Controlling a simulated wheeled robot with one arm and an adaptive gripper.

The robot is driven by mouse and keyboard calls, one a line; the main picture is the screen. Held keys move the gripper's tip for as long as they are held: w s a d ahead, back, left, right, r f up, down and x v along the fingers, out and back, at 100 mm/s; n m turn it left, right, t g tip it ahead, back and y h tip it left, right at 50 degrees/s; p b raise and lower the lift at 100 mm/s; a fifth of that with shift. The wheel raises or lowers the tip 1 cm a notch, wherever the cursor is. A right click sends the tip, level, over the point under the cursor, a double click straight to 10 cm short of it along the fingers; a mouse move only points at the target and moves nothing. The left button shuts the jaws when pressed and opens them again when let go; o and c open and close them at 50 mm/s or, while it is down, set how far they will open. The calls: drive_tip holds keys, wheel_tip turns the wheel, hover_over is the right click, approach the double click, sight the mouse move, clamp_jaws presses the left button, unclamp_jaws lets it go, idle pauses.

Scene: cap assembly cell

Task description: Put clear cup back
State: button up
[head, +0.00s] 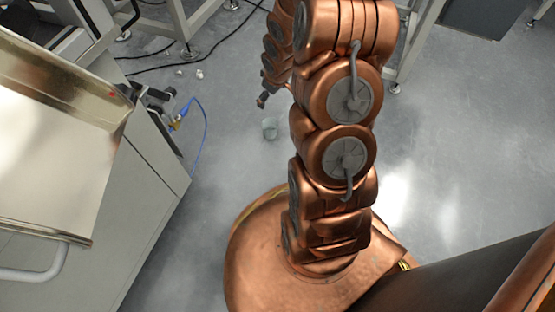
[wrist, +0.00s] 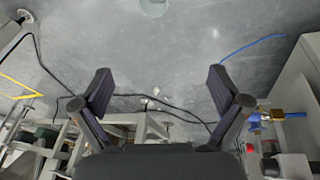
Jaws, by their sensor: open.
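The clear cup (head: 270,128) stands on the grey floor, left of my arm in the head view. In the wrist view the cup (wrist: 153,7) is at the top edge, partly cut off, beyond the fingers and apart from them. My gripper (wrist: 160,90) is open, with two dark fingers spread wide and nothing between them. In the head view the end of my arm, with the gripper (head: 263,99), shows small just above the cup in the picture. The exact height of the gripper over the floor is hard to tell.
A grey cabinet (head: 150,195) with a metal tray (head: 50,150) on top stands at the left. A blue cable (head: 204,130) and black cables lie on the floor. Small white bits (head: 199,74) lie beyond. Metal frames (head: 205,15) stand at the back. Floor around the cup is clear.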

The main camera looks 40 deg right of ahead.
drive_tip(key=s+a+r+m+g, duration=0.1)
drive_tip(key=s+a+r+g, duration=0.1)
drive_tip(key=s+a+r, duration=0.4)
drive_tip(key=s+a+r+g, duration=0.2)
drive_tip(key=s+a+r, duration=0.5)
drive_tip(key=s, duration=0.7)
drive_tip(key=s+a+r+m+g, duration=0.1)
drive_tip(key=s+a+r+g, duration=0.1)
drive_tip(key=s+a+r, duration=0.5)
drive_tip(key=s+r, duration=0.2)
drive_tip(key=s, duration=0.1)
drive_tip(key=shift+s+a+m+g+y, duration=0.2)
drive_tip(key=shift+s+m+g+y, duration=0.1)
drive_tip(key=shift+s, duration=0.05)
